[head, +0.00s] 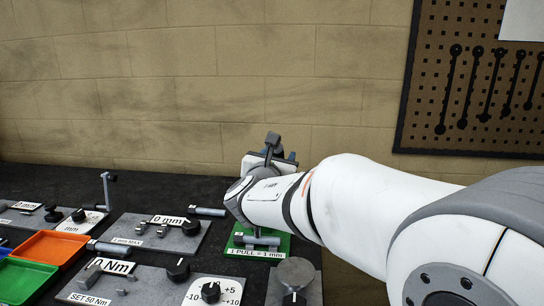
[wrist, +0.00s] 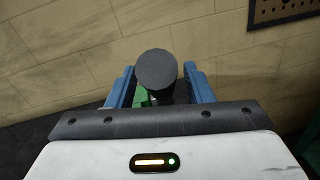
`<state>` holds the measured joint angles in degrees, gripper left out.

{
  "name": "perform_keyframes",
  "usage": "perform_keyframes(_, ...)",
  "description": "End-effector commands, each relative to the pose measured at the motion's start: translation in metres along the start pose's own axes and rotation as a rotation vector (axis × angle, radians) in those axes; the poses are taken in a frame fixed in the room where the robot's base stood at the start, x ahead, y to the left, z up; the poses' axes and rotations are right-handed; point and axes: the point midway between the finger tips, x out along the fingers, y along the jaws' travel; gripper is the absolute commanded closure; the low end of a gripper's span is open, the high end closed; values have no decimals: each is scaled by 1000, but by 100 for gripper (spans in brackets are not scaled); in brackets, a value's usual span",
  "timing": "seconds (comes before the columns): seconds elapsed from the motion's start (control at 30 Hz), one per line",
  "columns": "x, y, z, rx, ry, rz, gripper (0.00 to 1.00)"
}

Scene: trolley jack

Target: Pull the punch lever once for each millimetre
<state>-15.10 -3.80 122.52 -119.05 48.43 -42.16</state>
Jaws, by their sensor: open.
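The punch lever's dark round knob (wrist: 156,69) stands between the two blue fingers of my gripper (wrist: 160,84) in the wrist view. The fingers are apart, one on each side of the knob; I cannot tell whether either touches it. In the head view the dark lever top (head: 273,140) shows just beyond my gripper (head: 282,155). The lever's green base (head: 276,250) carries a label reading "1 PULL = 1 mm". My wrist hides most of the lever's shaft. A sign (head: 168,220) on a grey plate to the left reads "0 mm".
Left of my arm, the dark bench holds an orange tray (head: 48,250), a green tray (head: 26,281) and grey plates with knobs. One sign reads "0 Nm" (head: 110,266). A brick wall (head: 200,80) stands behind, with a pegboard (head: 455,85) of hanging tools at right.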

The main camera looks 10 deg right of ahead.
Motion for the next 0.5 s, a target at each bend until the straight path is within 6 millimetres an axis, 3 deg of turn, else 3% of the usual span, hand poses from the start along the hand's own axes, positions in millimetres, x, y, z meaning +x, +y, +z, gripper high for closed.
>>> perform_keyframes(0.1, 0, 0, 0, 0, 0, -1, 54)
perform_keyframes(0.5, 0, -1, 0, 1, -1, -2, 87)
